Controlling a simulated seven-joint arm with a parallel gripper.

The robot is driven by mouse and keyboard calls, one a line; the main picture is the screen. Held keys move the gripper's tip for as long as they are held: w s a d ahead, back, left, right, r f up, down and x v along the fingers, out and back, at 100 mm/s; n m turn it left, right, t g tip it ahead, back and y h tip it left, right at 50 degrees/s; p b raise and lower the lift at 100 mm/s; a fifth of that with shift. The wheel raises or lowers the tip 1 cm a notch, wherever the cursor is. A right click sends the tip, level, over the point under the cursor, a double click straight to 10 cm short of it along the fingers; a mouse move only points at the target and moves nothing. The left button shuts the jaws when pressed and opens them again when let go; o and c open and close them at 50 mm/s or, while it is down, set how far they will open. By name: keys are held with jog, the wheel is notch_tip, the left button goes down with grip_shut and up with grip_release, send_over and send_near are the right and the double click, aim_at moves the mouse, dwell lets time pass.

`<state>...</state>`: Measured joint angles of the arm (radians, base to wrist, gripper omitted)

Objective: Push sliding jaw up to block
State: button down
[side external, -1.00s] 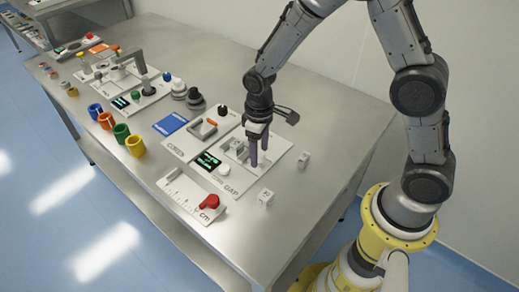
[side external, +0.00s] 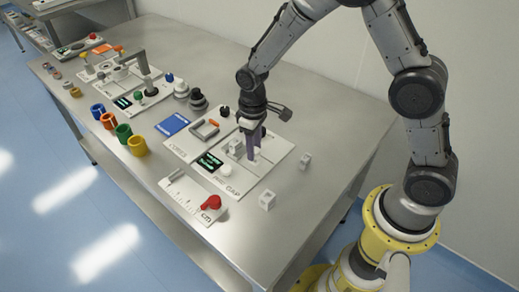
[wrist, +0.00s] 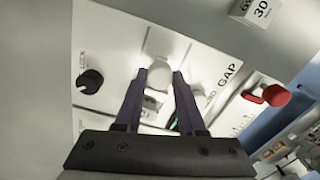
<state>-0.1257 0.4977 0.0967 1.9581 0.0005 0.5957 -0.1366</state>
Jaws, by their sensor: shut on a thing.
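My gripper (side external: 253,150) points down over the GAP fixture (side external: 268,172), a pale plate at the right of the row of devices. Its two dark purple fingers stand a little apart and are shut on a light grey piece that looks like the sliding jaw; the fingers largely hide it. In the wrist view the fingertips (wrist: 160,72) straddle this pale piece. A grey upright block (side external: 236,147) stands on the fixture just left of the fingers. I cannot tell whether the jaw touches it.
Two small pale cubes lie loose on the metal table, one behind right (side external: 304,161) and one in front (side external: 267,200). A ruler plate with a red knob (side external: 211,203) is near the front edge. A green display (side external: 210,162) and white button (side external: 226,171) sit left of the fixture.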

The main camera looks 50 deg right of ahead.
jog(key=shift+w+r, duration=0.1)
jog(key=shift+w, duration=0.25)
jog(key=c, duration=0.8)
grip_release()
jog(key=shift+c, duration=0.2)
jog(key=o, duration=0.3)
jog(key=shift+s, duration=0.1)
jog(key=shift+o, duration=0.2)
notch_tip(320, 180, up, 14)
